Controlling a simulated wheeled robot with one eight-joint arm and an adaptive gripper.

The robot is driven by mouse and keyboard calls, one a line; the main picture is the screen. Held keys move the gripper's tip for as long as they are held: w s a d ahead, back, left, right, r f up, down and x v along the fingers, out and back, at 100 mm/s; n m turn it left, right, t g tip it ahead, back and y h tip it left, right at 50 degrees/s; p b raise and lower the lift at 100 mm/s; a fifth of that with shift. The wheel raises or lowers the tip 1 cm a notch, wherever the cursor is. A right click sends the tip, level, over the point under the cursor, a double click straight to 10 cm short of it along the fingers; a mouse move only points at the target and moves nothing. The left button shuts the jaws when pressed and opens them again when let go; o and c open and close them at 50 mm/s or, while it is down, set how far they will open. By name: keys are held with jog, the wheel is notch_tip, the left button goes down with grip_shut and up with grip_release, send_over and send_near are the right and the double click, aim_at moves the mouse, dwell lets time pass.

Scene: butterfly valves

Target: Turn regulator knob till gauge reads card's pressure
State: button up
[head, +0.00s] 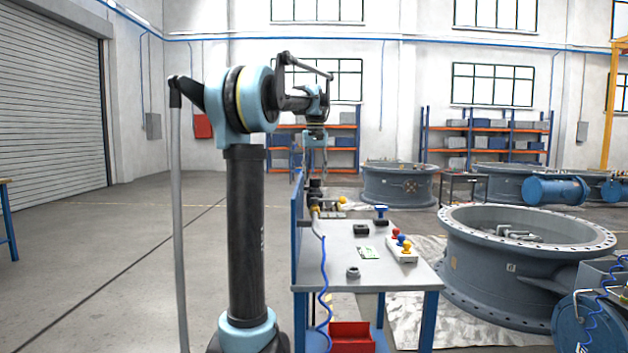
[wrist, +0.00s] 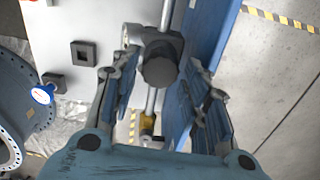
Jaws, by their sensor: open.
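The regulator knob (wrist: 159,68) is a dark round cylinder on a grey body with a metal pipe, beside a blue panel. My gripper (wrist: 161,72) is open, one finger on each side of the knob in the wrist view; whether either touches it I cannot tell. In the head view my gripper (head: 315,170) points down over the bench's far left edge. A small round dial with a blue rim (wrist: 42,95), probably the gauge, is at the left of the wrist view; its reading is too small to read. A green-and-white card (head: 367,252) lies on the bench; its text is illegible.
The bench (head: 395,275) also holds a black box (head: 361,230), a dark nut-like part (head: 353,272) and a block with coloured buttons (head: 402,249). The blue panel (head: 297,230) edges its left side. A large valve body (head: 470,265) stands to the right. Floor at left is clear.

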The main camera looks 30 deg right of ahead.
jog(key=shift+f, duration=0.75)
jog(key=c, duration=0.8)
jog(key=shift+o, duration=0.2)
jog(key=shift+m, duration=1.7)
jog(key=o, duration=0.8)
jog(key=shift+c, duration=0.2)
